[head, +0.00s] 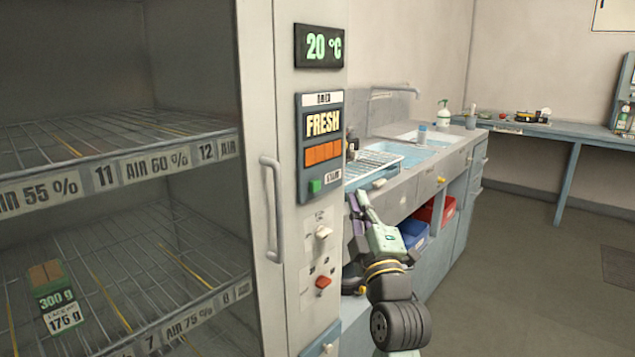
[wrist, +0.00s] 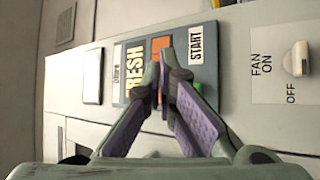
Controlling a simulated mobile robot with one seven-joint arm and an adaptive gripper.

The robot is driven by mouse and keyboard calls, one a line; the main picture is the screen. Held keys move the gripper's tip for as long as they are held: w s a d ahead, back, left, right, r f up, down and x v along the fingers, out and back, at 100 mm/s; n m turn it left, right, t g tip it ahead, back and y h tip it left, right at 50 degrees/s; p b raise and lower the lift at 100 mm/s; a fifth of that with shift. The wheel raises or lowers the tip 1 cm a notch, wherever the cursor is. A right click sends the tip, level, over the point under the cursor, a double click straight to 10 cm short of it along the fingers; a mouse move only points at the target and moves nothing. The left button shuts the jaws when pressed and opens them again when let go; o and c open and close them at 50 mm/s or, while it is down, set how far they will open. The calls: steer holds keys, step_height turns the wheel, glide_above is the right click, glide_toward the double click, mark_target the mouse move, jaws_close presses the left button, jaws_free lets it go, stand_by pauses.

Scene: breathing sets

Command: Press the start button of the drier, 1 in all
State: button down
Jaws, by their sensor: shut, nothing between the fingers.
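The drier (head: 258,150) is a tall grey cabinet at the left with a glass front. Its control panel (head: 308,120) reads FRESH and has an orange display. The green start button (head: 315,186) is at the panel's bottom, beside a START label. My gripper (head: 356,203) is shut and empty, to the right of the button and a little lower in the head view. In the wrist view my fingertips (wrist: 162,84) meet in front of the panel. The green button (wrist: 198,88) shows just right of them, partly hidden by a finger. I cannot tell any contact.
Below the panel are a white fan knob (head: 323,231) and a red switch (head: 323,282). A long door handle (head: 272,208) sticks out left of the panel. A sink counter (head: 415,180) stands behind my arm. Open floor lies at the right.

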mark_target(315, 186)
steer(key=w+a+p, duration=0.1)
steer(key=w+a, duration=0.2)
steer(key=a, duration=0.2)
steer(key=shift+w, duration=0.35)
steer(key=shift+a, duration=0.15)
stand_by(1.1)
steer(key=shift+w+a, duration=0.2)
steer(key=shift+a, duration=0.05)
steer(key=shift+w+a, duration=0.35)
steer(key=shift+a, duration=0.1)
stand_by(0.9)
steer(key=shift+d, duration=0.1)
steer(key=shift+s+d+b, duration=0.55)
steer(key=shift+s+d, duration=0.05)
steer(key=shift+d, duration=0.05)
